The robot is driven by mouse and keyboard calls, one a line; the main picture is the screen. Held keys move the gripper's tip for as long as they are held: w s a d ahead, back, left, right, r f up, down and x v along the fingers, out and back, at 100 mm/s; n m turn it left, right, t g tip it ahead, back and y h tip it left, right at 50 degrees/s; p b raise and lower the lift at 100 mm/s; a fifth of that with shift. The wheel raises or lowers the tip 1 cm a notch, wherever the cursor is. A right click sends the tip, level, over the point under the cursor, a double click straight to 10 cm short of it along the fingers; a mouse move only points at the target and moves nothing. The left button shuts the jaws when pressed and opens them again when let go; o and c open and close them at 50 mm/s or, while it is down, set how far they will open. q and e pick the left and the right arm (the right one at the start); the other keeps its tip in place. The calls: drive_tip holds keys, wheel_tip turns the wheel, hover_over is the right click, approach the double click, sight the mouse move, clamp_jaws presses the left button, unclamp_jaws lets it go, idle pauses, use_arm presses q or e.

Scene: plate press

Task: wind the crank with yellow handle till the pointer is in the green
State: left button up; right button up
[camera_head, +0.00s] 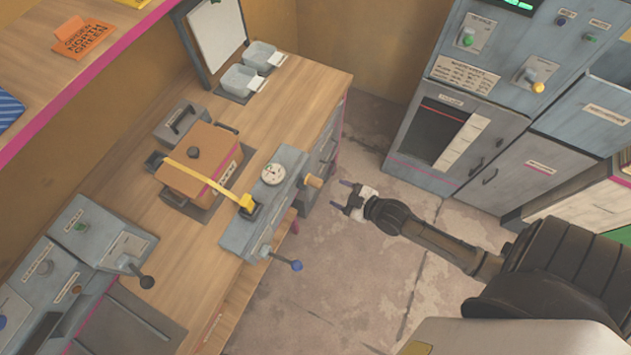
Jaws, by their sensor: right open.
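A grey strap-tightening device (262,205) stands at the right edge of the wooden bench. A round white dial (273,174) sits on its top; its pointer and any green zone are too small to read. A tan-yellow cylindrical handle (313,181) sticks out from the device's right side; it looks like the crank handle, but the crank arm is hard to make out. My right gripper (339,194) is open and empty above the floor, just right of the handle, fingers pointing left towards it, apparently apart from it. My left gripper is not in view.
A yellow strap (208,184) runs over a brown case (199,163) to the device. A lever with a blue knob (296,266) juts from the device's lower side. Grey cabinets (460,120) stand at the right. The floor (350,270) between is clear.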

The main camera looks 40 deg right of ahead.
sight(321, 185)
drive_tip(key=x, duration=1)
drive_tip(key=shift+b, duration=0.35)
drive_tip(key=shift+s, duration=0.1)
clamp_jaws()
